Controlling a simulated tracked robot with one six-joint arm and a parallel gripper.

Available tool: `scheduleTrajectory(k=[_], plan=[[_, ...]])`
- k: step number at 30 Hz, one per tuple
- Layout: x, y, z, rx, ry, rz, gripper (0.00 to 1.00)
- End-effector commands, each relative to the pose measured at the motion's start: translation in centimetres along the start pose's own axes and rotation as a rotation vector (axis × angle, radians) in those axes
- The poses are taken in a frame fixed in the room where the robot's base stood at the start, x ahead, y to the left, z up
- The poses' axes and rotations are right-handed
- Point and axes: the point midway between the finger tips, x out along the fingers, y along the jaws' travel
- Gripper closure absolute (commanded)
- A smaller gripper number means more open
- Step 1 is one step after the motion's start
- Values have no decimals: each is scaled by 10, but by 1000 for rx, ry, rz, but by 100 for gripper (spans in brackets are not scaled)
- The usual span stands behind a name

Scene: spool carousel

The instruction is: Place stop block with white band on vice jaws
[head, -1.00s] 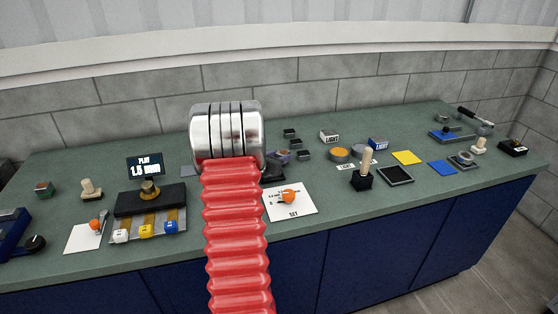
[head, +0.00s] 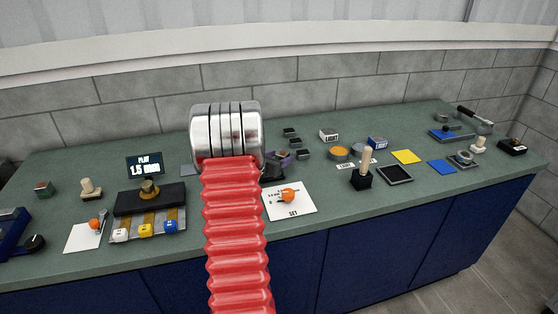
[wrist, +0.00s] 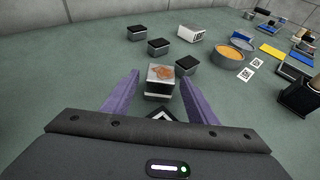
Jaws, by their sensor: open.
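In the wrist view my gripper (wrist: 160,86) has its two purple fingers spread. A small block (wrist: 160,74) with a silvery top marked in orange-brown, a dark side and a pale strip stands between them, with gaps to the fingers. Whether that strip is the white band is unclear. Three dark blocks with grey tops, the back one (wrist: 137,33), the middle one (wrist: 157,47) and the nearest (wrist: 187,66), stand just beyond. In the head view my gripper (head: 281,157) is mostly hidden behind my arm. A blue device (head: 12,226) at the left edge may be the vice; its jaws are unclear.
A black-and-white marker (wrist: 163,115) lies below the silvery block. A round tin with orange contents (wrist: 231,57) and a white box (wrist: 191,33) stand to the right. A white SET card (head: 292,211) with an orange knob lies nearer the bench front. Bare green bench lies left of the blocks.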

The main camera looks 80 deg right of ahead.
Motion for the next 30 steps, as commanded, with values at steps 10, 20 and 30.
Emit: scheduleTrajectory(k=[10,20,30], plan=[[-22,1,3,1,0,2,47],[-73,0,3,0,-1,2,47],[-116,0,3,1,-1,0,47]])
